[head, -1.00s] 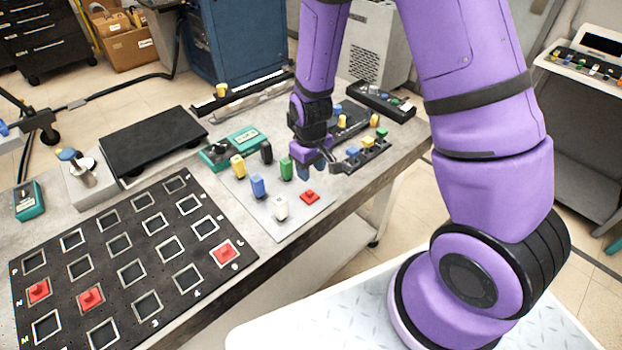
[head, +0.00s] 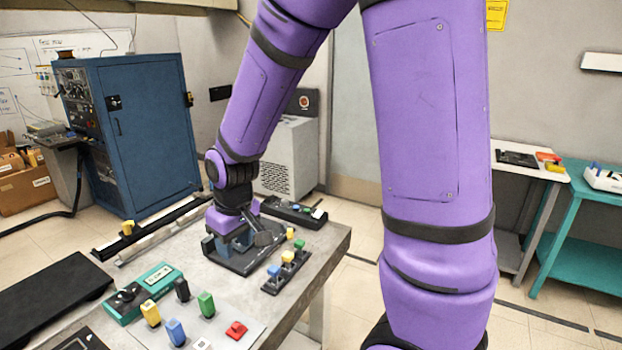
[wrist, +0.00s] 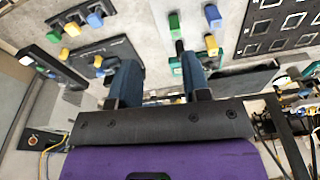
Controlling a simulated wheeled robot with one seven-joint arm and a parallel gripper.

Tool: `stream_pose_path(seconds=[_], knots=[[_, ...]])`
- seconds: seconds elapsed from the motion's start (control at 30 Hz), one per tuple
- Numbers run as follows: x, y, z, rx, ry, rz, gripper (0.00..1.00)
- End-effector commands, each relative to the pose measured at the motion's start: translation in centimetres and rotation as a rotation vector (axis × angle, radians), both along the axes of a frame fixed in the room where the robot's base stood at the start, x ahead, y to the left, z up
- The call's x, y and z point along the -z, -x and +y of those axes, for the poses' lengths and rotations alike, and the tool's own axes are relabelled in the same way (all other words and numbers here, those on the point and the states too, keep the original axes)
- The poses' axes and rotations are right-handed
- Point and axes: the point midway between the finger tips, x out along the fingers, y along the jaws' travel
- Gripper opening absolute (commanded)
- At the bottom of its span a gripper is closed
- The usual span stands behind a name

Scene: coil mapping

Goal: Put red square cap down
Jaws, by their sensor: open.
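A red square cap (head: 236,329) lies on a light grey mat (head: 262,335) near the front of the table in the head view. My gripper (head: 236,244) is farther back, low over a black plate (head: 262,257), well apart from the red cap. In the wrist view my gripper (wrist: 160,78) has its two blue-grey fingers spread apart, with nothing between them. I cannot make out the red cap in the wrist view.
Green (head: 206,304), blue (head: 175,332), yellow (head: 150,313) and black (head: 182,290) pegs stand by the red cap. A teal box (head: 155,280) is left of them. A black rail (head: 285,272) with coloured blocks lies right of my gripper. A dark board (wrist: 285,35) shows in the wrist view.

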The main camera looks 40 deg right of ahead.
Motion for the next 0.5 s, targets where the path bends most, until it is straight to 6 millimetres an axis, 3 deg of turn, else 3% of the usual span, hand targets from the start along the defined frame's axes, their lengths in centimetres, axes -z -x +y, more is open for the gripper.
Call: stream_pose_path(seconds=[0.03, 0.2, 0.5], knots=[[-1.9, 0.6, -0.3, 0.011, -0.005, -0.026, 0.43], [-6.8, 3.1, -1.4, 0.050, -0.016, -0.083, 0.43], [-13.8, 8.9, -3.0, 0.120, -0.029, -0.188, 0.43]])
